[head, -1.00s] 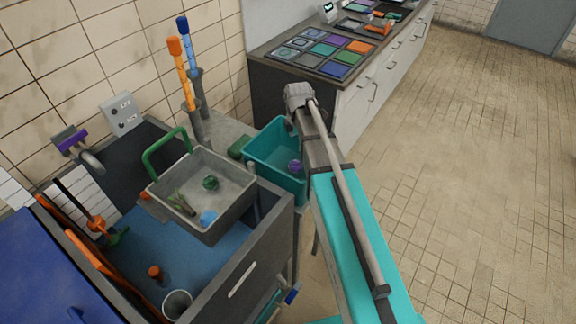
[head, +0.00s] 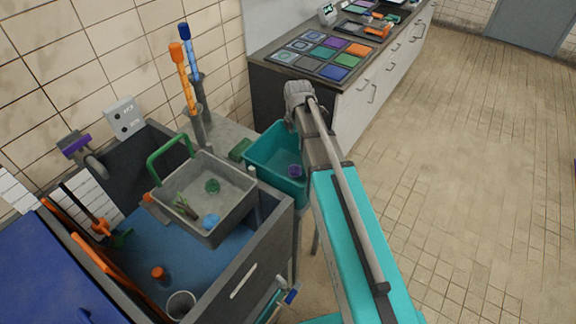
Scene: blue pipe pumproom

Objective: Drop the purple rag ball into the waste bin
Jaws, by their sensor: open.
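A small purple ball (head: 294,171) shows inside the open teal bin (head: 262,157), near its right wall. I take it for the rag ball; it is small in the picture, and I cannot tell whether it touches the bin's floor. The bin stands between the grey sink unit and the counter. My teal and grey arm reaches up from the lower right, and its grey joint shows beside the bin's upper right. My gripper's fingers do not show; the arm hides part of the area at the bin's right.
A grey basket (head: 235,178) with a green handle holds a green ball (head: 212,186) and a blue ball (head: 211,221). It sits over the sink unit (head: 262,243). Orange (head: 178,52) and blue (head: 185,31) handled tools stand behind. The counter (head: 262,62) carries coloured tiles.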

